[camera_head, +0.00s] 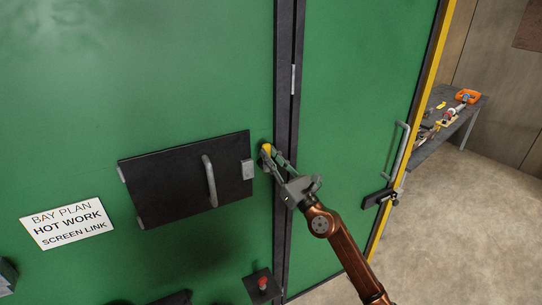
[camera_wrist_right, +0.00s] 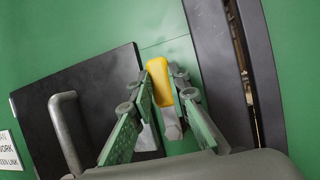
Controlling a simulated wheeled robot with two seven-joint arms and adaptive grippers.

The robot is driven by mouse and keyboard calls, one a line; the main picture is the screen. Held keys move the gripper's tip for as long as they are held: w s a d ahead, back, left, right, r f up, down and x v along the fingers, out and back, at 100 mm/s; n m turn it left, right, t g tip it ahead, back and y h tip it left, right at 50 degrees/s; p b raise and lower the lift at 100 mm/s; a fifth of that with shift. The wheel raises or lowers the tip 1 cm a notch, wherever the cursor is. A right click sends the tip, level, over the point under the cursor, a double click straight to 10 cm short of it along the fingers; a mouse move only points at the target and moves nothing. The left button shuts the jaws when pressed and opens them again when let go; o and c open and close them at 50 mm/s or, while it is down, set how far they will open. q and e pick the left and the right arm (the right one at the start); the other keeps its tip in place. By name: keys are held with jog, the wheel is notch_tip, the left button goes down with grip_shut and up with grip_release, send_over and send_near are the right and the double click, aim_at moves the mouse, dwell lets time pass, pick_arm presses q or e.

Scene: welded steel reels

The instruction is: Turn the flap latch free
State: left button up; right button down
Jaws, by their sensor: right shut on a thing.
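A dark flap (camera_head: 185,180) with a grey upright handle (camera_head: 209,181) is set in the green wall panel. The flap fills the left of the right wrist view (camera_wrist_right: 85,95), with its handle (camera_wrist_right: 68,130). The yellow flap latch (camera_head: 266,151) is just right of the flap. In the right wrist view the latch (camera_wrist_right: 160,82) stands near upright, tilted slightly, with a grey metal part below it. My right gripper (camera_head: 271,160) is shut on the latch, with one finger on each side. My left gripper is not in view.
A dark vertical post (camera_head: 285,120) runs just right of the latch. A green door (camera_head: 355,110) with a grey handle (camera_head: 401,150) and a black bolt (camera_head: 378,198) is further right. A red button (camera_head: 262,283) is below. A bench (camera_head: 462,112) with tools stands at the far right.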

jog(key=c, duration=2.1)
grip_release()
jog(key=shift+w+d+f, duration=0.1)
jog(key=v, duration=1.2)
jog(key=shift+w, duration=0.1)
